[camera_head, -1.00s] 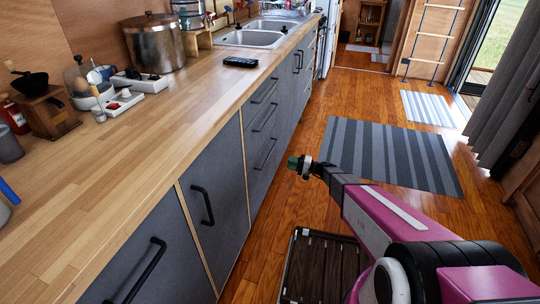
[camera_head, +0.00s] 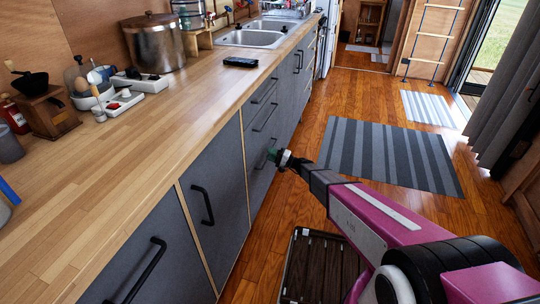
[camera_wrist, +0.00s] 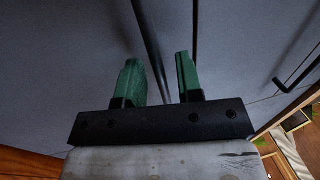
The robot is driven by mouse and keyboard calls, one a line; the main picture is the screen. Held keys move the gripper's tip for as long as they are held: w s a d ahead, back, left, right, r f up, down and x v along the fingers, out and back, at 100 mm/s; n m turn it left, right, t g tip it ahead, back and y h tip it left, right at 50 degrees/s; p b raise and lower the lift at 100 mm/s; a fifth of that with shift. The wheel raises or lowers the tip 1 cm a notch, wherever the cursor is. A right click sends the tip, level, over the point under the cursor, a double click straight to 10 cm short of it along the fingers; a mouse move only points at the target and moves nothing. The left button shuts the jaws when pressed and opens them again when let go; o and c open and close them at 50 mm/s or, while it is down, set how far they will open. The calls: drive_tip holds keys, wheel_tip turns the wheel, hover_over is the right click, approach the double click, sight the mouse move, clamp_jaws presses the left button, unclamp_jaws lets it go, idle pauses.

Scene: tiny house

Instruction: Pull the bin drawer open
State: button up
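A stack of grey drawers stands under the counter. The lowest drawer front (camera_head: 259,178) is shut, and my gripper (camera_head: 274,156) is right at its black bar handle, hiding part of it. No label shows which front is the bin drawer. In the wrist view my gripper (camera_wrist: 160,72) has its green fingers apart. A dark bar, apparently the handle (camera_wrist: 148,45), runs between them, nearer the left finger. I cannot tell whether the fingers touch it. Another handle (camera_wrist: 298,72) shows at the right of the wrist view.
Grey cupboard fronts (camera_head: 218,190) with handles stand nearer along the wooden counter (camera_head: 150,135). A dark slatted crate or tray (camera_head: 322,268) is on the floor beside my arm. The wooden floor and striped rug (camera_head: 390,155) leave free room to the right.

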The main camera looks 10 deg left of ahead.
drive_tip(key=shift+a+r, duration=0.1)
drive_tip(key=shift+a, duration=0.25)
clamp_jaws()
drive_tip(key=shift+d, duration=0.15)
